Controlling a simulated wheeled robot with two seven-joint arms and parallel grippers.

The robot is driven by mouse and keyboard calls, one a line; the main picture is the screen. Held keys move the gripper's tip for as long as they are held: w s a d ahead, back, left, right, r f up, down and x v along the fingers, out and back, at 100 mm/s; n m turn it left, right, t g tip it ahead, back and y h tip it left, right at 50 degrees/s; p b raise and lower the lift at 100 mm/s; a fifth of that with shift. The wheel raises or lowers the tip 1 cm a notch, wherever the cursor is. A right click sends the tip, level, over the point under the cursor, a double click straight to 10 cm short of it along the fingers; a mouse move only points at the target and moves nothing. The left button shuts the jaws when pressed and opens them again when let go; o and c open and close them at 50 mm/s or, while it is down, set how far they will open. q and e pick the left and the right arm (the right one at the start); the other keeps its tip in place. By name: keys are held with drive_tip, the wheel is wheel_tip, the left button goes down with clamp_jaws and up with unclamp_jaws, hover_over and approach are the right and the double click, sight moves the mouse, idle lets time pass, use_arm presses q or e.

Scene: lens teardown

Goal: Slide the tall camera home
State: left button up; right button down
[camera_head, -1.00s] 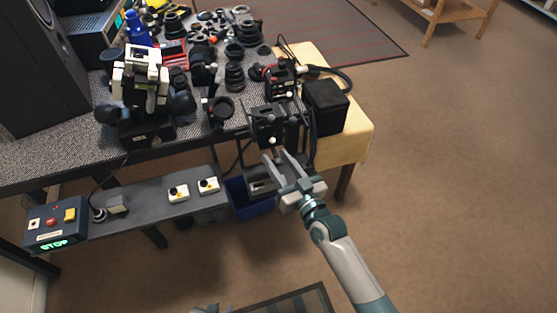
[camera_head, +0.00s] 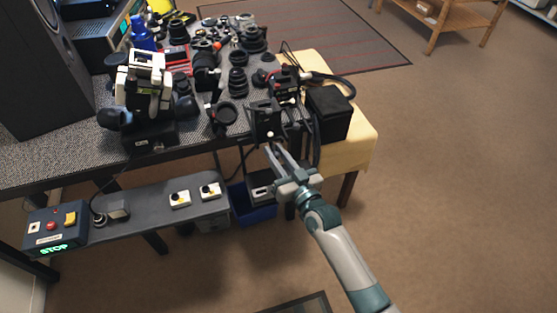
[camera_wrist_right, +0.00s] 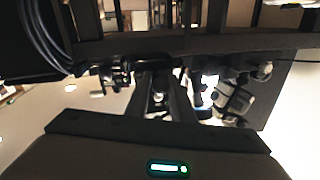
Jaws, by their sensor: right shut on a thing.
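A tall black camera-like unit (camera_head: 265,119) stands at the front right edge of the table; I take it for the tall camera. A small pale knob (camera_head: 270,133) is on its near face. My right gripper (camera_head: 272,146) is at this knob, its fingers pointing at the unit from the front. In the right wrist view the two fingers (camera_wrist_right: 164,92) close around a small knob, partly hidden between them. A second black unit with red parts (camera_head: 285,84) stands just behind. My left gripper is not in view.
A black box (camera_head: 328,113) on a yellow cloth (camera_head: 361,146) stands right of the unit, with cables between. Several lenses, such as one (camera_head: 237,82), crowd the table. A lower shelf (camera_head: 150,203) holds switch boxes. A blue bin (camera_head: 252,208) is underneath. The floor at right is clear.

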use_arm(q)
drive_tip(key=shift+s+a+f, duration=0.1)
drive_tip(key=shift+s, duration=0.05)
use_arm(e)
drive_tip(key=c, duration=1.6)
unclamp_jaws()
drive_tip(key=shift+s+a, duration=0.1)
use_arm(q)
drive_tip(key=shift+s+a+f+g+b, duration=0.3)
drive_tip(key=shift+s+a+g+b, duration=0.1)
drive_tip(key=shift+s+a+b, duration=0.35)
use_arm(e)
drive_tip(key=v, duration=1.7)
drive_tip(key=shift+s, duration=0.15)
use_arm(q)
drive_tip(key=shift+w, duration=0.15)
